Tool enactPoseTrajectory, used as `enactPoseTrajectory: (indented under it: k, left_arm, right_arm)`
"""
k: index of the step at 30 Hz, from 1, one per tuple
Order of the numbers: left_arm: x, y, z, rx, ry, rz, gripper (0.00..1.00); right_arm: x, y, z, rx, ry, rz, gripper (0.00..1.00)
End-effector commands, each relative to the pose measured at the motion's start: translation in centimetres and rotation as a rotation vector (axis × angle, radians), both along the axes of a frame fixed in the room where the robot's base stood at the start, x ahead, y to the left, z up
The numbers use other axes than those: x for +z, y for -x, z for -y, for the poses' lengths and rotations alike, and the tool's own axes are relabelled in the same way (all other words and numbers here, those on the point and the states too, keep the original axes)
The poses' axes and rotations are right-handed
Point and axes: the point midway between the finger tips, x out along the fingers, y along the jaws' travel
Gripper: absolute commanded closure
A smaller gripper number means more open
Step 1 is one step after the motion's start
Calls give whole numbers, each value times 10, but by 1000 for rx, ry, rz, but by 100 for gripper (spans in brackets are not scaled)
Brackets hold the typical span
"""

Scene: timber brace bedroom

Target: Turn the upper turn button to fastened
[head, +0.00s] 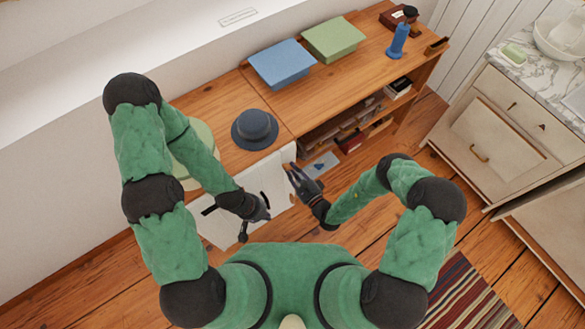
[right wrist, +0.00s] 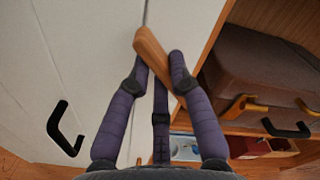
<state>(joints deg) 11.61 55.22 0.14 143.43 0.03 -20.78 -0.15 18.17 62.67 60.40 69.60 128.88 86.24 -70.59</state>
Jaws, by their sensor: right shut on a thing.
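The upper turn button (right wrist: 155,55) is a small wooden bar in the right wrist view. It sits slanted beside a dark seam in the white front (right wrist: 85,60). My right gripper's purple fingers (right wrist: 160,72) are shut on it, and they hide part of it. In the head view my right gripper (head: 294,172) is at the right edge of the white front (head: 268,180), and the button cannot be made out there. My left gripper (head: 258,212) is lower left, over the white front; its fingers are too small to read.
A black handle (right wrist: 65,130) is on the white front. Right of it, an open compartment holds a brown case (right wrist: 255,75). A dark hat (head: 255,128), a blue box (head: 282,64) and a green box (head: 333,39) stand on the wooden top (head: 225,100).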

Motion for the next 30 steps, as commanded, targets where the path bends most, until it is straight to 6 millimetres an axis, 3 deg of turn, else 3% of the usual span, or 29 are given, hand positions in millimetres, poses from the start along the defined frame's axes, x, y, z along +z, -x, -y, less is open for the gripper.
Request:
enactPoseTrajectory:
  k: [18,30]
  left_arm:
    - [19,0,0,0,0,0,100]
    - [23,0,0,0,0,0,100]
  right_arm:
    - [-6,1,-1,0,451,325,100]
    - [-9,1,0,1,615,444,100]
